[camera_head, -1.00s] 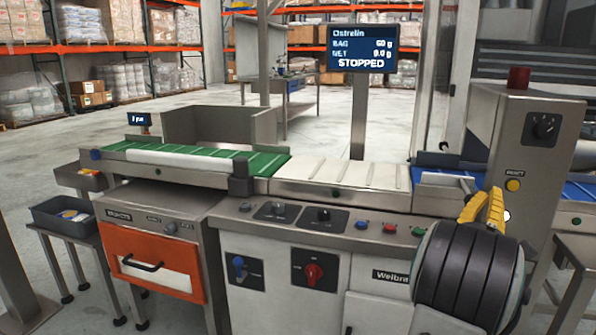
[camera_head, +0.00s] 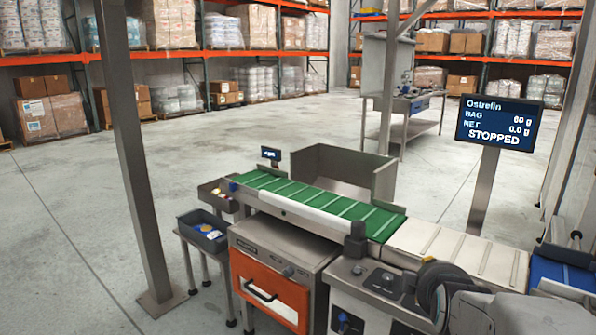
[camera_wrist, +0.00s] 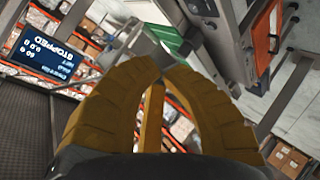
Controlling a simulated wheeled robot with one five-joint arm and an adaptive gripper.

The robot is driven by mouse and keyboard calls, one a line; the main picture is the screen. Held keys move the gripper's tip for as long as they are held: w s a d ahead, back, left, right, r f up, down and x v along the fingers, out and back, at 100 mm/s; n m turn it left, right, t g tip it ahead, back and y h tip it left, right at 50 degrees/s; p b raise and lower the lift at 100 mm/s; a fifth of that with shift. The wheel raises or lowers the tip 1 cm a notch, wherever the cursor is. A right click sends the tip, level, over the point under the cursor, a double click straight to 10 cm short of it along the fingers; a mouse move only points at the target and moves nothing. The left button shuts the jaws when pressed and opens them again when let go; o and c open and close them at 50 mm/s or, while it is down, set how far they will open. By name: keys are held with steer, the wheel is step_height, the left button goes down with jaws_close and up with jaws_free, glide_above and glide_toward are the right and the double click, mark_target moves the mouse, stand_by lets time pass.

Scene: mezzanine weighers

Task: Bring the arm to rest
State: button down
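My gripper (camera_wrist: 166,66) shows in the wrist view as two curved yellow fingers. Their tips come together at the middle of the picture, with nothing visible held between them. The yellow fingers are not visible there.
The weigher has a green belt (camera_head: 320,197), a pale belt (camera_head: 455,250) and an orange-fronted drawer (camera_head: 268,290). A screen (camera_head: 498,122) reads STOPPED. A grey bin (camera_head: 203,231) stands left. A post (camera_head: 138,160) rises beside open floor.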

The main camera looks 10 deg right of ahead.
steer(key=s+a+r+m+g+y+p, duration=0.2)
steer(key=s+a+r+g+y+p, duration=0.1)
steer(key=s+a+p, duration=0.4)
steer(key=s+a+r+m+g+y+p, duration=0.3)
steer(key=s+a+r+p, duration=0.2)
steer(key=s+a, duration=0.5)
steer(key=a+p, duration=0.2)
steer(key=a, duration=0.1)
steer(key=shift+s+a+g, duration=0.15)
steer(key=shift+a+g, duration=0.2)
steer(key=shift+g, duration=0.05)
